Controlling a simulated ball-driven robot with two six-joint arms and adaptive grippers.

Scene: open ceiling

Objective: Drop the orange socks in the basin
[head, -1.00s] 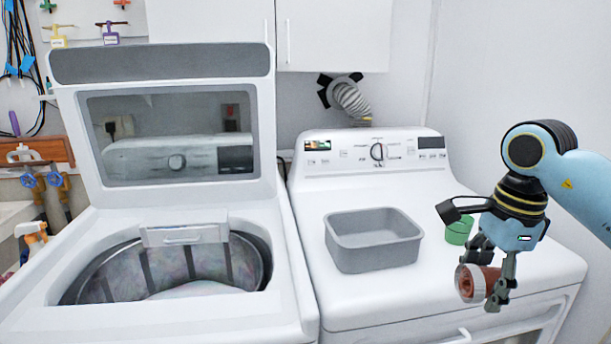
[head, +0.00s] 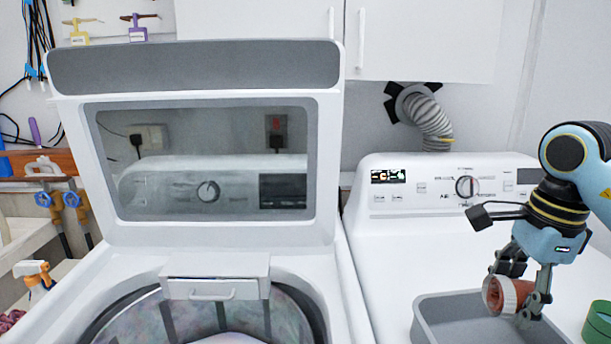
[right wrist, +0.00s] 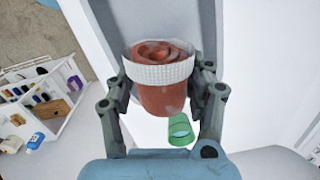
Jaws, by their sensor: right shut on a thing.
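The rolled orange socks (head: 500,296), reddish-orange with a whitish band around them, are held in my right gripper (head: 518,297). The right wrist view shows the roll (right wrist: 160,95) between both fingers. The grey basin (head: 432,318) stands on the white dryer at the lower right of the head view, its near part cut off by the frame edge. The gripper and socks show over the basin's right part in the picture; their exact height above it is hard to tell. My left gripper is not in view.
A green cylindrical thing (head: 598,326) stands right of the basin, also seen in the right wrist view (right wrist: 180,131). The washer's raised lid (head: 195,75) stands open left of the dryer (head: 385,235). A spray bottle (head: 36,276) is at far left.

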